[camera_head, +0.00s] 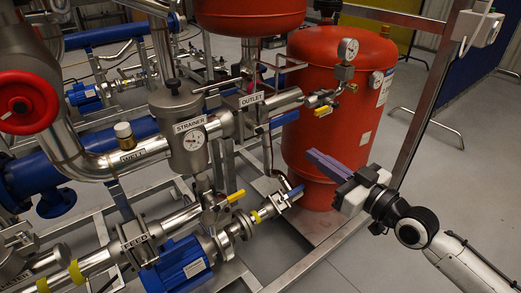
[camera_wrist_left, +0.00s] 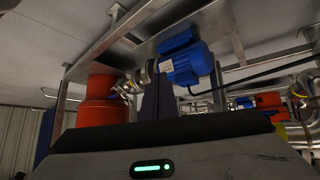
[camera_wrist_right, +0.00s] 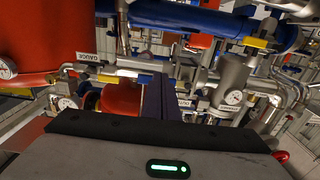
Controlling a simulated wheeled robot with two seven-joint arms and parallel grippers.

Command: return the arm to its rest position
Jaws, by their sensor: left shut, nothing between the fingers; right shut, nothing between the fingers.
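My right gripper (camera_head: 312,155) comes in from the right in the head view. Its purple-grey fingers are together and empty, in front of the lower part of the red tank (camera_head: 335,105). The right wrist view also shows these fingers (camera_wrist_right: 158,92) shut, with pipes behind them. My left arm does not show in the head view. In the left wrist view my left gripper (camera_wrist_left: 157,95) is shut and empty, below a blue motor (camera_wrist_left: 187,62) on the skid frame.
The strainer (camera_head: 184,125), a red handwheel (camera_head: 27,102) and pipes with yellow and blue valve handles fill the left and middle. A blue pump motor (camera_head: 183,265) sits low. A steel frame post (camera_head: 428,95) stands behind my right arm. Grey floor (camera_head: 460,190) is open at right.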

